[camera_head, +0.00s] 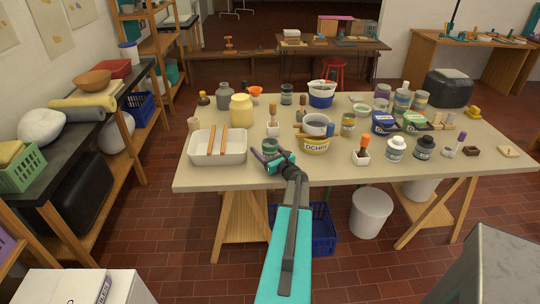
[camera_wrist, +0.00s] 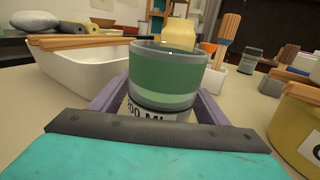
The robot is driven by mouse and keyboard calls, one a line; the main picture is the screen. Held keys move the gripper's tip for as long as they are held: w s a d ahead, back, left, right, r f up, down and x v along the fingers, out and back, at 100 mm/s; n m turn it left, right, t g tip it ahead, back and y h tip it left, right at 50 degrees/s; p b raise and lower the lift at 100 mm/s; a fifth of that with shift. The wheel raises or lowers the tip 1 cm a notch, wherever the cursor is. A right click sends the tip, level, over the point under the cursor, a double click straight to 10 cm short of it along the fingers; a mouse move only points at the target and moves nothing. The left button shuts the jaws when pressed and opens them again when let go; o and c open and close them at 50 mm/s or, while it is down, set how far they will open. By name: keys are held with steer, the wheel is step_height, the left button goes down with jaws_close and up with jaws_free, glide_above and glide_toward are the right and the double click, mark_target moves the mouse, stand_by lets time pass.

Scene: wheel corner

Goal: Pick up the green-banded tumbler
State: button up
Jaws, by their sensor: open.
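The green-banded tumbler (camera_wrist: 166,75) stands upright on the table, with a wide dark green band, a paler stripe below it and a white label partly showing "ML". It fills the middle of the wrist view and shows small in the head view (camera_head: 270,146). My gripper (camera_head: 270,157) is open, low over the table at its front part. In the wrist view its purple fingers (camera_wrist: 160,108) lie on either side of the tumbler. The tumbler's lower part is hidden behind the dark gripper edge; I cannot tell whether a finger touches it.
A white tray (camera_head: 232,157) with wooden sticks across it stands close at left. A yellow pot marked "OCHRE" (camera_head: 315,143) stands close at right, with a brush holder (camera_head: 272,129) behind the tumbler. More jars and brushes crowd the table (camera_head: 215,182) to the right.

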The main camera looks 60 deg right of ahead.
mark_target(266, 143)
steer(key=c, duration=1.5)
steer(key=shift+r, duration=0.1)
steer(key=shift+r+b, duration=0.8)
steer(key=shift+r, duration=0.95)
steer(key=s+d+r+b, duration=0.1)
steer(key=s+d+b, duration=0.1)
steer(key=s, duration=1.4)
steer(key=shift+r+b, duration=0.2)
steer(key=shift+b, duration=0.55)
steer(key=shift+w, duration=0.1)
